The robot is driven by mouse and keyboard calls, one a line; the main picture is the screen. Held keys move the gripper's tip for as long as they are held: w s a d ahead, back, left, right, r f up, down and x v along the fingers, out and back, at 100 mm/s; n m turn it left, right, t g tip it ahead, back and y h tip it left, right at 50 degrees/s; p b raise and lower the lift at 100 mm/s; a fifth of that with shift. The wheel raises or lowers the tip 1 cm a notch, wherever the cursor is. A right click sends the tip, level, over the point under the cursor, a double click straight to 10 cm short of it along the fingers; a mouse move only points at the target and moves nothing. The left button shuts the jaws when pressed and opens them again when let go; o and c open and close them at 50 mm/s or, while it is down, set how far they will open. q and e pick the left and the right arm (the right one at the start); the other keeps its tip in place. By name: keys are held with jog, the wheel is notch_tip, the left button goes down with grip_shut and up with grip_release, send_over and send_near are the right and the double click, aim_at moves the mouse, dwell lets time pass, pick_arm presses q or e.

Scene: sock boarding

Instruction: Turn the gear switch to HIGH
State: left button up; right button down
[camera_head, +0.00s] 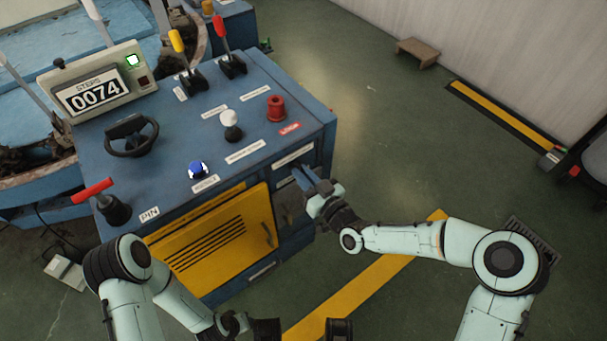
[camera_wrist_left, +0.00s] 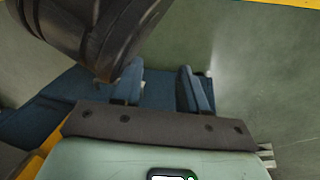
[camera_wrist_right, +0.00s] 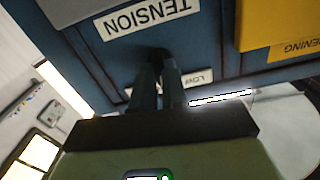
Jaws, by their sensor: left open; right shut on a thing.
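My right gripper (camera_head: 303,177) is at the front face of the blue console (camera_head: 325,118), just right of the yellow door. In the right wrist view its fingers (camera_wrist_right: 160,68) are close together and shut on a small dark part below the TENSION label (camera_wrist_right: 150,18). This part looks like the gear switch, but the fingers mostly hide it. A LOW label (camera_wrist_right: 198,78) shows beside the fingers; no HIGH label is readable. My left gripper (camera_wrist_left: 160,85) is open and empty, its fingers well apart in the left wrist view; it is hard to make out in the head view.
The console top carries a steering wheel (camera_head: 131,136), a blue button (camera_head: 197,170), a white knob (camera_head: 231,122), a red knob (camera_head: 276,107) and several levers. A yellow louvred door (camera_head: 220,240) is on the front. The green floor to the right is mostly clear.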

pick_arm(q)
jog(key=shift+w+d+r+t+p, duration=0.1)
jog(key=shift+w+r+t+p, duration=0.25)
jog(key=shift+w+r, duration=0.35)
pick_arm(e)
jog(key=shift+m, duration=3.8)
pick_arm(q)
jog(key=shift+w, duration=0.1)
pick_arm(e)
jog(key=shift+f, duration=0.1)
jog(key=c, duration=1.2)
grip_release()
jog(key=shift+o, duration=0.2)
pick_arm(q)
jog(key=shift+h, duration=0.3)
jog(key=r+p, duration=0.1)
jog(key=d+r+p, duration=0.1)
jog(key=r, duration=0.1)
jog(key=shift+s+d+r+p, duration=0.3)
jog(key=shift+d+r+p, duration=0.1)
pick_arm(e)
jog(key=v, duration=1.3)
jog(key=shift+s+d, duration=0.2)
